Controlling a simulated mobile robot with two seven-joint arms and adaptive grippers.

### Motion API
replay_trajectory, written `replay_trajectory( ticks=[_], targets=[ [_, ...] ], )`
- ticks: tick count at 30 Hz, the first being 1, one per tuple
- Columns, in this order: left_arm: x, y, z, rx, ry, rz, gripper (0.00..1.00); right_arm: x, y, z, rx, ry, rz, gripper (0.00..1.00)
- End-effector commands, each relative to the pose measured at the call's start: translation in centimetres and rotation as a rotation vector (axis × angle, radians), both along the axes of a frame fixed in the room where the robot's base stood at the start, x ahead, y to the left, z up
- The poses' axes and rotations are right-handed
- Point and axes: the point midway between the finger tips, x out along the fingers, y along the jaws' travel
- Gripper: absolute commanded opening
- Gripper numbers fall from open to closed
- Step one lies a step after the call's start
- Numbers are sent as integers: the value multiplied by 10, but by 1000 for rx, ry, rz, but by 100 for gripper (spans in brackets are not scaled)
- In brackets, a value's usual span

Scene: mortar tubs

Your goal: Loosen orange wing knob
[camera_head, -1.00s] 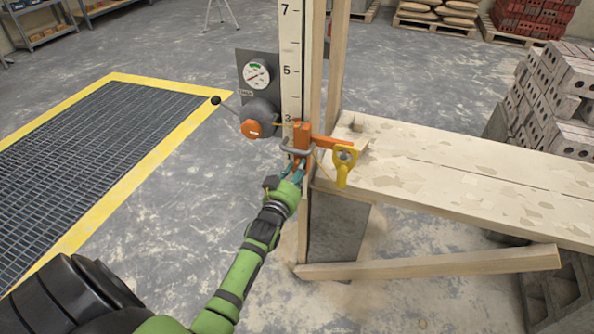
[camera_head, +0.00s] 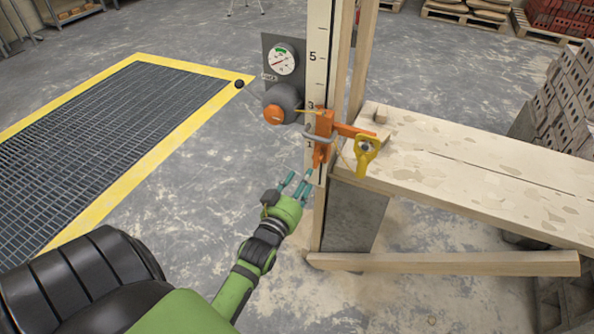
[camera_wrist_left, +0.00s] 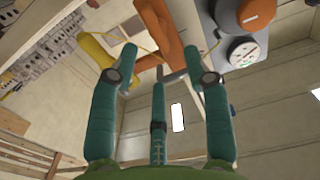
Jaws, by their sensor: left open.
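An orange clamp (camera_head: 325,123) sits on the numbered white post; an orange part (camera_head: 320,153) hangs at its lower end. I cannot tell for sure whether this part is the wing knob. An orange-faced round knob (camera_head: 273,114) sits on a grey housing left of the post. My left gripper (camera_head: 297,183) is open and empty, below and left of the clamp, apart from it. In the left wrist view, its teal fingers are spread (camera_wrist_left: 160,66) below the orange clamp (camera_wrist_left: 160,28); the round knob (camera_wrist_left: 256,13) shows at upper right. My right gripper is not in view.
A yellow handle (camera_head: 366,155) hangs right of the clamp, beside a plank bench (camera_head: 470,160). A gauge (camera_head: 283,60) is mounted left of the post. A black ball (camera_head: 239,84) is left of the round knob. Open floor lies below the left gripper.

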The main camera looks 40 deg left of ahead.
Motion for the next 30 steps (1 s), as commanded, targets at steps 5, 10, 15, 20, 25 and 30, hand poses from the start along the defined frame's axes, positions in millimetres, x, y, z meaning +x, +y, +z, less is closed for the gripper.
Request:
replay_trajectory(
  ticks=[5, 10, 15, 20, 25, 30],
  targets=[
    [-20, -5, 0, 0, -1, 0, 48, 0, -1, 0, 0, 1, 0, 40],
    [-24, -6, 1, 0, -2, 0, 48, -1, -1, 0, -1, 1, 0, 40],
    [-24, -6, 0, 0, -2, 0, 48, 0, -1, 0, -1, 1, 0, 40],
    [-24, -6, 0, 0, -2, 0, 48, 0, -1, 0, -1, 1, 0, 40],
    [-24, -7, -2, -1, 6, -2, 48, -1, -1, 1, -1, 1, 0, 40],
    [-26, -23, -50, -31, 141, -36, 48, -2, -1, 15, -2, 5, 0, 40]
  ],
)
